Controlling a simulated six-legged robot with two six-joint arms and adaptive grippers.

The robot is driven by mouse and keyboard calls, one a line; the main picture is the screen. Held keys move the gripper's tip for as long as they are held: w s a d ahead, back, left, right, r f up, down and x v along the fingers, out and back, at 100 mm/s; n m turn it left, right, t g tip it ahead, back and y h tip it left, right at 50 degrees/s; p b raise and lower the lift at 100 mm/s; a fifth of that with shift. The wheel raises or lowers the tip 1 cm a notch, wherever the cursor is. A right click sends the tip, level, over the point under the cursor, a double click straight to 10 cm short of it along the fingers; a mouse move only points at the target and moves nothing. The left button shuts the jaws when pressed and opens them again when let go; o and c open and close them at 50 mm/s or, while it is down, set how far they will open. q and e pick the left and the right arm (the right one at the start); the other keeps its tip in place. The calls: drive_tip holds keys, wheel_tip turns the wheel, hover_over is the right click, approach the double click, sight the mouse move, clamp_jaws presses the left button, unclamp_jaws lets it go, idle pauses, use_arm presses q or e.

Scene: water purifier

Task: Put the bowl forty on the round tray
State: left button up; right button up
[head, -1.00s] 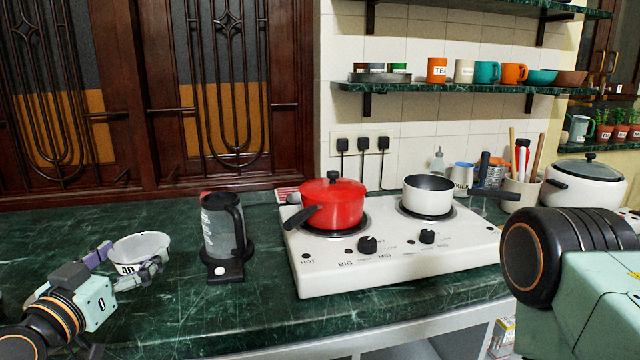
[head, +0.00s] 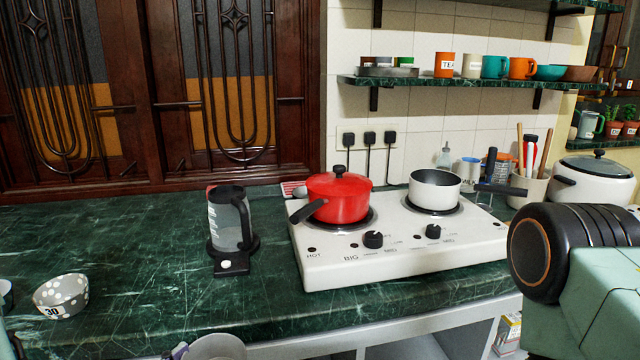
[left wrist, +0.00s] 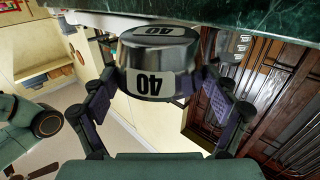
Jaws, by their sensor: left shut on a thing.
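Bowl forty (left wrist: 158,70) is a metallic grey bowl with a white "40" label, seen close up in the left wrist view. My left gripper (left wrist: 160,88) is shut on it, with a finger on each side. In the head view, a light bowl (head: 215,348) in my left gripper is cut off at the bottom edge, in front of the counter. I cannot clearly make out the round tray; a flat grey round piece (head: 388,72) on the wall shelf may be a tray. My right gripper is out of view.
A spotted bowl marked "30" (head: 62,296) sits on the green counter (head: 130,250) at left. A grey kettle (head: 230,220) stands right of it, beside the white stove (head: 400,255) with a red pot (head: 338,198) and white pan (head: 434,190). The counter's middle left is clear.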

use_arm(q)
drive_tip(key=shift+f, duration=0.1)
drive_tip(key=w+a+r+n+t+y, duration=0.2)
drive_tip(key=w+a+r+n+y, duration=0.3)
drive_tip(key=w+a+r, duration=0.7)
drive_tip(key=w+a+n+y, duration=0.1)
drive_tip(key=w+a+y, duration=0.1)
drive_tip(key=a+y, duration=0.2)
drive_tip(key=shift+w+a+f, duration=0.3)
drive_tip(key=shift+a, duration=1.3)
wheel_tip(320, 180, down, 9)
drive_tip(key=b, duration=0.4)
drive_tip(key=shift+b, duration=0.4)
drive_tip(key=shift+f, duration=0.35)
